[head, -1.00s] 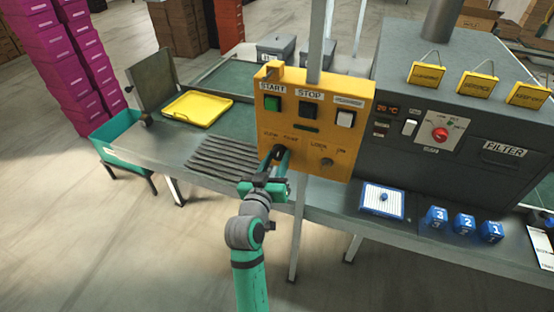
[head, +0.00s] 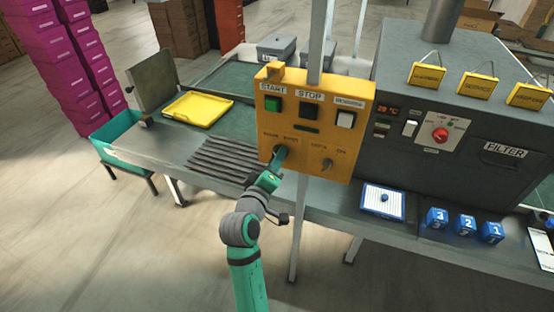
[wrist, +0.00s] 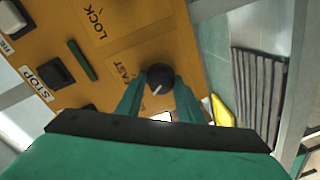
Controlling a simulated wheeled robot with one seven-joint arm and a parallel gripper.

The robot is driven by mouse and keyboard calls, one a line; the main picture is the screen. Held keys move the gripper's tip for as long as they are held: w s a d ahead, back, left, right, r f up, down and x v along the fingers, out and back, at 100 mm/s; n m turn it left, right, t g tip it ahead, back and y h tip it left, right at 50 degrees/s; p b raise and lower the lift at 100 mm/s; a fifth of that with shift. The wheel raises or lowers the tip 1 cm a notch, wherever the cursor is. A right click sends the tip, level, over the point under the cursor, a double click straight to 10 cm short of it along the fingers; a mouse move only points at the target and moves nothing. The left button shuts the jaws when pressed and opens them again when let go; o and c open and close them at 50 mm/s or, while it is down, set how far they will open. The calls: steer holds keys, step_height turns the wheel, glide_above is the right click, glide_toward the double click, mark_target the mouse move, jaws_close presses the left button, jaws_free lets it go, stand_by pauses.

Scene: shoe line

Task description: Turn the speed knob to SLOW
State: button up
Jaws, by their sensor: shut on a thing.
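The speed knob (wrist: 160,76) is a small round black knob on the yellow control box (head: 360,105). A short pale pointer line shows on it in the wrist view, aimed down and slightly left in the picture. The FAST label (wrist: 122,72) lies left of the knob there; I cannot make out the SLOW label in that view. My gripper (head: 279,157) is at the box's lower left in the head view, shut on the knob. In the wrist view its green fingers (wrist: 158,85) stand on both sides of the knob. The fingers partly hide the knob in the head view.
A green START button (head: 273,104), a black STOP button (head: 309,109) and a white switch (head: 345,119) sit above. A second knob (head: 327,165) is at the lower right of the box. A grey post (head: 298,230) stands just right of my arm.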

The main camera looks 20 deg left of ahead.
steer(key=shift+a+f+n, duration=0.1)
steer(key=shift+n, duration=0.3)
steer(key=o, duration=1)
steer(key=s, duration=1)
steer(key=shift+s+r, duration=0.35)
steer(key=shift+r, duration=0.05)
